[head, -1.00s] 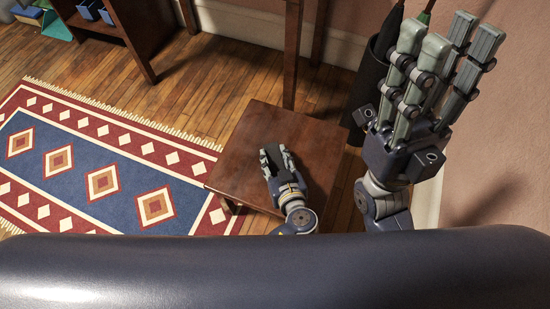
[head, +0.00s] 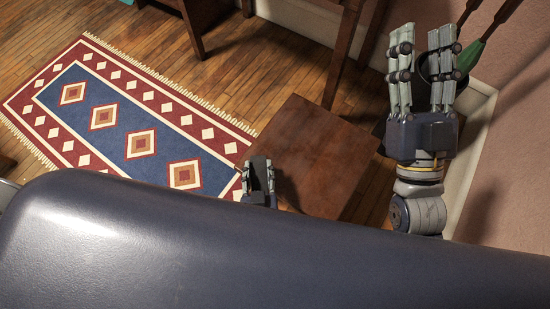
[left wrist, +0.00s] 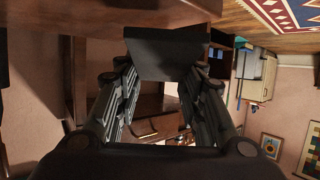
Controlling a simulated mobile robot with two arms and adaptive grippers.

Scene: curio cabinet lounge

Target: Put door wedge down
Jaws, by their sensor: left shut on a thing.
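My left gripper (head: 258,168) is shut on the dark grey door wedge (head: 258,180), at the near left edge of a low brown wooden table (head: 318,150). In the left wrist view, the wedge (left wrist: 168,52) sits between the fingertips of the gripper (left wrist: 165,75), close to the table's brown wood. I cannot tell whether the wedge touches the table. My right gripper (head: 424,65) is raised at the right with its fingers pointing up, open and empty.
The tabletop is bare. A patterned rug (head: 135,120) lies on the wooden floor left of the table. A dark holder with a green-handled thing (head: 468,58) stands by the wall behind my right gripper. Wooden furniture legs (head: 345,45) rise behind the table.

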